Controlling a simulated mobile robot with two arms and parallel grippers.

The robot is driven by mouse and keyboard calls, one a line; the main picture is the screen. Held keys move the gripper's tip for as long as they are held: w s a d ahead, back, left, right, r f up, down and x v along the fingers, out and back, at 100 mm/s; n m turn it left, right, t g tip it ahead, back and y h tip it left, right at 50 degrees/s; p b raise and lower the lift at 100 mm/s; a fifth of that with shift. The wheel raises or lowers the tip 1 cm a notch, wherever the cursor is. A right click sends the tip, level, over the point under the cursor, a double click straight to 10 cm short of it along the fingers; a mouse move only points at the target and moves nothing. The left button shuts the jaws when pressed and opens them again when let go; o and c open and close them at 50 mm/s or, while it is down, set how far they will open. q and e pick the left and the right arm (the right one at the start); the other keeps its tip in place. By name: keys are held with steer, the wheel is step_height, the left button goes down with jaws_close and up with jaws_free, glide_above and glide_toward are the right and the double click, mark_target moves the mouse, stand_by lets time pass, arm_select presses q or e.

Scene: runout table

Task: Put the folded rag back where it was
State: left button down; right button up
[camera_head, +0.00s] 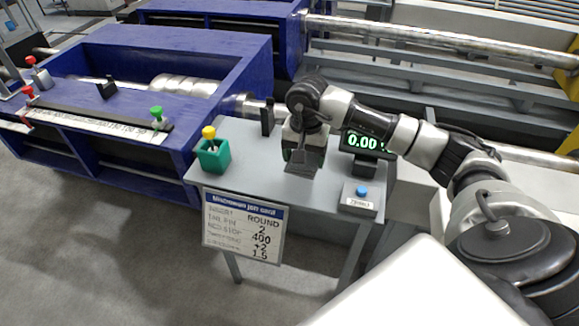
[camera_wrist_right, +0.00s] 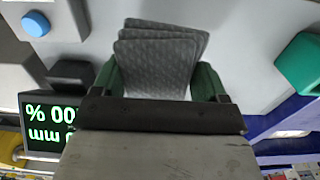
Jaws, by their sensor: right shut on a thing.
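The folded rag (camera_wrist_right: 160,58) is grey, with a textured surface and several stacked layers. In the right wrist view it sits between the two green fingers of my right gripper (camera_wrist_right: 158,80), which is shut on it. In the head view my right gripper (camera_head: 302,158) points down over the middle of the small grey table (camera_head: 250,181). The rag is hard to make out there against the gripper. I cannot tell whether it touches the tabletop. My left gripper is not in view.
A green holder with a yellow-topped item (camera_head: 212,155) stands left on the table. A digital display (camera_head: 366,145) stands behind right, and a blue-button box (camera_head: 360,197) at the front right. A dark upright block (camera_head: 267,121) stands at the back. A sign (camera_head: 243,229) hangs in front.

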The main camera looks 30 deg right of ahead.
steer(key=w+f, duration=0.1)
steer(key=w+a, duration=0.1)
steer(key=w+f, duration=0.1)
steer(key=w, duration=0.1)
steer(key=shift+a+f, duration=0.3)
step_height(320, 180, down, 4)
steer(key=shift+r+p, duration=0.1)
steer(key=shift+p, duration=0.3)
steer(key=shift+f, duration=0.25)
steer(key=o, duration=1)
steer(key=shift+c, duration=0.2)
steer(key=shift+s, duration=0.1)
